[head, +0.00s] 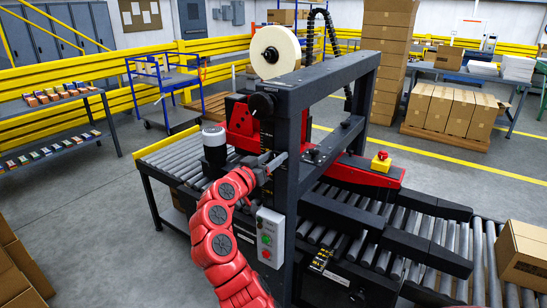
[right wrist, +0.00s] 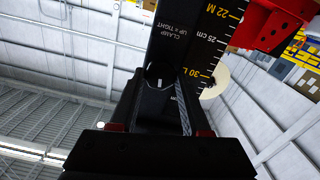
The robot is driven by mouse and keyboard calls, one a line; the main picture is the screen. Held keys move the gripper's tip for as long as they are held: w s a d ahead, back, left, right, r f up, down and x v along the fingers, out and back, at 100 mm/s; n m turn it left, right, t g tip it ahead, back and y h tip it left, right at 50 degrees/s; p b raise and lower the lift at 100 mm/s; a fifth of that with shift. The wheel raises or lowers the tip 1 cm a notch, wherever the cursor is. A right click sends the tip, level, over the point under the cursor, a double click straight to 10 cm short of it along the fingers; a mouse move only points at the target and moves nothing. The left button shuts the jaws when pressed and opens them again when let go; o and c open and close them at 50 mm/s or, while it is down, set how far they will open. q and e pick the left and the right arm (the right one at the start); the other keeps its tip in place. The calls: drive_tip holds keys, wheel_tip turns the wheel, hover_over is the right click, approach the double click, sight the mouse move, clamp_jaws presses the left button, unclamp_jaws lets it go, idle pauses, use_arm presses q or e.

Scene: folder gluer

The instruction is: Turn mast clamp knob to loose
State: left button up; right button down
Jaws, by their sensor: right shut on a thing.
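The mast clamp knob (right wrist: 158,76) is a dark round knob with a short white mark, in the middle of the right wrist view. It sits on the black mast plate (right wrist: 190,45), below a label reading "CLAMP UP = TIGHT", which appears upside down. My right gripper (right wrist: 158,104) has its fingers on either side of the knob and is shut on it. In the head view my right gripper (head: 272,166) is against the dark mast (head: 285,135) of the machine; the knob is hidden there. My left gripper is not in view.
A grey box with green and red buttons (head: 270,238) hangs close to my right arm. A tape roll (head: 275,50) tops the machine. Roller conveyors (head: 180,160) extend on both sides.

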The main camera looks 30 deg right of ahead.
drive_tip(key=n+p, duration=0.2)
drive_tip(key=n, duration=0.2)
drive_tip(key=shift+w+n, duration=0.1)
drive_tip(key=shift+n, duration=0.2)
drive_tip(key=n+p, duration=0.2)
drive_tip(key=n, duration=0.1)
drive_tip(key=shift+a+r+n, duration=0.1)
drive_tip(key=shift+n, duration=0.3)
drive_tip(key=n+p, duration=0.5)
drive_tip(key=shift+n, duration=0.3)
drive_tip(key=shift+f+n+p, duration=0.3)
drive_tip(key=shift+n+p, duration=0.35)
drive_tip(key=shift+n, duration=0.25)
drive_tip(key=shift+f, duration=0.1)
drive_tip(key=shift+c, duration=2)
unclamp_jaws()
drive_tip(key=shift+a, duration=0.1)
